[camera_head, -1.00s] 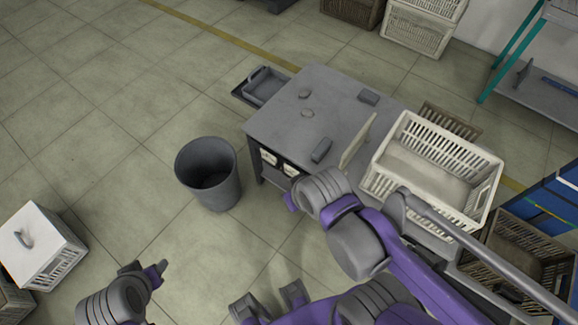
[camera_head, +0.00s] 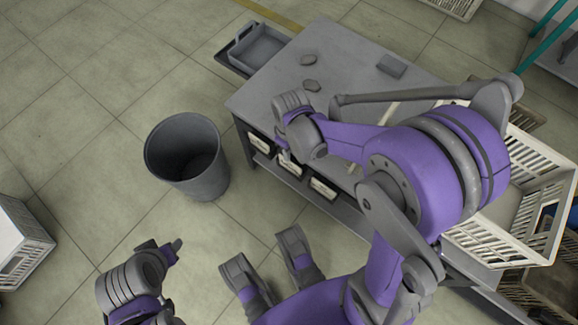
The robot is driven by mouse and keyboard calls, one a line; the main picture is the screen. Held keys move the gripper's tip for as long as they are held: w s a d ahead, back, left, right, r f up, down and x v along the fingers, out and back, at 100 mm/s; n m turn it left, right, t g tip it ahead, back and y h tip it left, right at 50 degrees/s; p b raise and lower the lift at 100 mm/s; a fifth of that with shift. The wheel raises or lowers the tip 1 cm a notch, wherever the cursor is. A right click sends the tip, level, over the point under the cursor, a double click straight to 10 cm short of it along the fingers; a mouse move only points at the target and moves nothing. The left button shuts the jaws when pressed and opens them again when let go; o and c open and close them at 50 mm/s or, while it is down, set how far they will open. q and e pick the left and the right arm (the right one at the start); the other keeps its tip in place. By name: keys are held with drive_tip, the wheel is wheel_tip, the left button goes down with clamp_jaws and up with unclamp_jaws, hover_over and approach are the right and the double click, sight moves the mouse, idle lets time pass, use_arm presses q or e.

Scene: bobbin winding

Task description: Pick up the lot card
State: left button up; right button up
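Small white cards show on the dark fronts under the grey table: a left card (camera_head: 259,143), a middle card (camera_head: 291,167) and a right card (camera_head: 323,188). I cannot tell which, if any, is the lot card. My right gripper (camera_head: 283,152) points down at the table's front edge, close to the middle card in the picture. Its wrist hides most of it, so its opening and any contact are unclear. My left gripper (camera_head: 172,252) is low at the left, over the floor and away from the table; its opening is unclear.
The grey table (camera_head: 262,92) holds small dark pieces (camera_head: 309,72) and a grey block (camera_head: 391,66). A grey tray (camera_head: 257,46) adjoins its far left side. A dark bin (camera_head: 186,157) stands left. A white crate (camera_head: 545,165) is at right, partly behind my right arm.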

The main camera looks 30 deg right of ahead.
sight(290, 162)
drive_tip(key=shift+w+d+f+b, duration=0.1)
drive_tip(key=shift+f+b, duration=1.3)
drive_tip(key=shift+f, duration=2.5)
drive_tip(key=shift+r, duration=0.1)
drive_tip(key=shift+c, duration=0.3)
clamp_jaws()
